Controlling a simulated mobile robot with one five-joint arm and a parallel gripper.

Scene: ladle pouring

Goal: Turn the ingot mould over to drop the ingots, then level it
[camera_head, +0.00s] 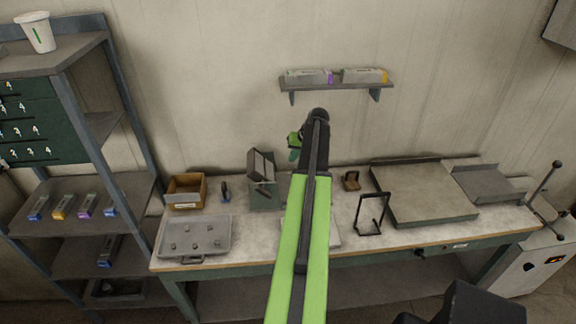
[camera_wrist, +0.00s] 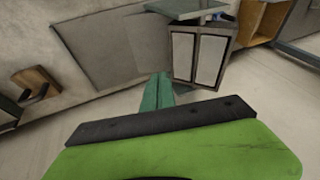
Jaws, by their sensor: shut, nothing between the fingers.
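The ingot mould (camera_head: 260,164) is a grey block with two long cavities. It sits steeply tilted on a grey-green stand (camera_head: 264,198) at the back of the bench. In the wrist view the mould (camera_wrist: 203,58) shows two pale rectangular faces beyond the fingertips; I cannot tell whether these are ingots or bare cavities. My gripper (camera_head: 294,149) is to the right of the mould and above the bench, partly hidden by my arm. Its green fingers (camera_wrist: 158,92) are shut and empty, and seem apart from the mould. I see no clear loose ingot.
A grey tray (camera_head: 212,250) with several small lumps lies front left. An open wooden box (camera_head: 202,191) is behind it. A black frame (camera_head: 362,217) and a large slab (camera_head: 420,205) stand to the right. A wall shelf (camera_head: 335,85) hangs above.

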